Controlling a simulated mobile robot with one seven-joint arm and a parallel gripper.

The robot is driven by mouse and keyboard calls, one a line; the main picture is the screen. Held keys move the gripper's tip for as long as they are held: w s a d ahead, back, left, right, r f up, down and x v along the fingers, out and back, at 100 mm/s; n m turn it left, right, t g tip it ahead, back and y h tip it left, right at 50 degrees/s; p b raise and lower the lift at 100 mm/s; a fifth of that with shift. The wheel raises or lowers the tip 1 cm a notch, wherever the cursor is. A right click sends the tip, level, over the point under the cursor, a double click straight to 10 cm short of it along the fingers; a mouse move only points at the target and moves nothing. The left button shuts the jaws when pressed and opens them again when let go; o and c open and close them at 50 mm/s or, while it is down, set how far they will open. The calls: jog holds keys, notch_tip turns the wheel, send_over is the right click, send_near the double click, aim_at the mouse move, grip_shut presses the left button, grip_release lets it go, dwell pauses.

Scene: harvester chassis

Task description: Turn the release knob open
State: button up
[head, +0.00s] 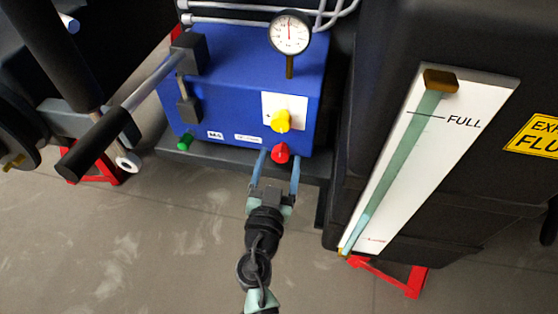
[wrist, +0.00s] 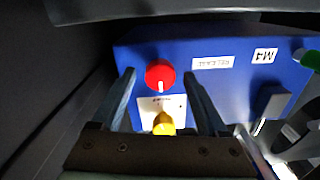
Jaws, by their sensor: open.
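The red knob (head: 280,152) sits low on the front of the blue box (head: 225,105), beside a small label that seems to read RELEASE (wrist: 212,63). In the wrist view the red knob (wrist: 160,73) shows a white pointer mark aimed toward the yellow knob (wrist: 164,124). The yellow knob (head: 281,121) is on a white plate above the red one. My gripper (head: 279,158) is open, with one finger on each side of the red knob. In the wrist view the fingertips of my gripper (wrist: 159,74) flank it, with gaps on both sides. Contact is not visible.
A round gauge (head: 290,33) stands on the box. A lever with a black grip (head: 93,146) sticks out at the left, near a green knob (head: 184,142). A dark tank with a white level gauge (head: 396,180) stands close at the right. The floor in front is clear.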

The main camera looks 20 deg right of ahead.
grip_shut()
dwell(0.5)
